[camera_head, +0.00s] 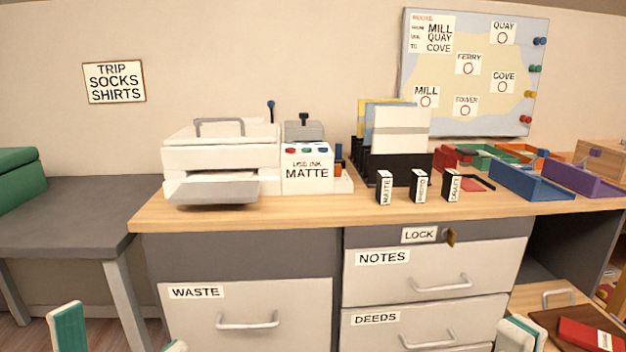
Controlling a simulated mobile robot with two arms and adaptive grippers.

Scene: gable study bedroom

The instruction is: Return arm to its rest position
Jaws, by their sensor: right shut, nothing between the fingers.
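My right gripper (522,334) shows at the bottom edge, right of centre, in front of the drawer cabinet. Its pale fingertips are together, with nothing between them. My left gripper (122,338) is at the bottom left. Its two teal-padded fingertips stand wide apart, and no object shows between them. The rest of both arms is below the picture.
A wooden desk (300,212) holds a white printer (222,158), three small labelled boxes, file folders and coloured trays (530,182). Below are closed WASTE (250,300), NOTES (440,268) and DEEDS drawers. A grey table (75,205) stands left. An open-topped drawer (530,300) juts out lower right.

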